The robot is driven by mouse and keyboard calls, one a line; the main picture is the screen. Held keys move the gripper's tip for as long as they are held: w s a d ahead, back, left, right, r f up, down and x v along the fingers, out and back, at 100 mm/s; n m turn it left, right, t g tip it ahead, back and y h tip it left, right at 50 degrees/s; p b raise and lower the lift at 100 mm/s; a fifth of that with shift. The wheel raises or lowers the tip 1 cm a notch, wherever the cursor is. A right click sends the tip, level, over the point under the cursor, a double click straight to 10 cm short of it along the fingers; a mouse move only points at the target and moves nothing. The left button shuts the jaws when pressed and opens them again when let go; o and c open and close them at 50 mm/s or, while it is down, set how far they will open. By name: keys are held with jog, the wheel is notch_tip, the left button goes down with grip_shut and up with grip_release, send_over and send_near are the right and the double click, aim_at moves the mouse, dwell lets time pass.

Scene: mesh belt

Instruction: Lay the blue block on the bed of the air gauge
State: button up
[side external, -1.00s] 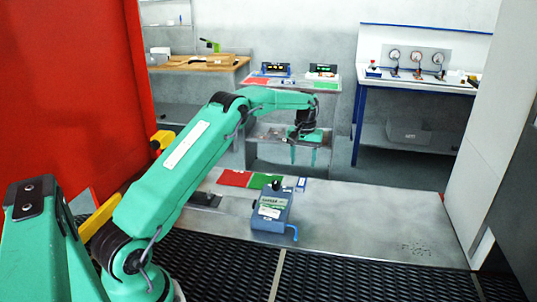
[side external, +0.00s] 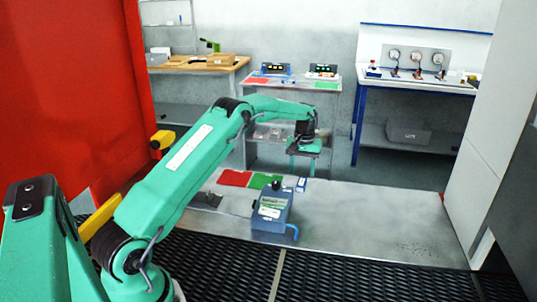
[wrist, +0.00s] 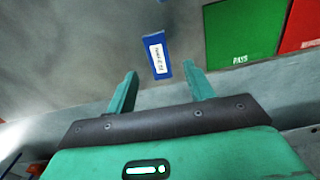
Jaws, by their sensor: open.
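The blue block (wrist: 157,55) with a white label lies flat on the grey metal table, just beyond and between my fingertips in the wrist view. It also shows small in the side view (side external: 301,184), right of the green card. My gripper (side external: 302,166) is open and empty above and behind the block; in the wrist view its two fingers (wrist: 161,72) stand apart, with nothing between them but the view of the block's near end. The air gauge (side external: 271,211), a blue-grey box with a dark top part and a light label, stands nearer the camera than the block.
A green PASS card (wrist: 243,35) and a red card (side external: 235,178) lie left of the block in the side view. The bare table (side external: 375,215) is clear to the right. Dark mesh belt (side external: 350,277) runs in front. Benches stand behind.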

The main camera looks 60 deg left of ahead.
aim_at(302, 182)
jog(key=shift+d+f, duration=0.15)
jog(key=shift+f, duration=2.1)
grip_shut()
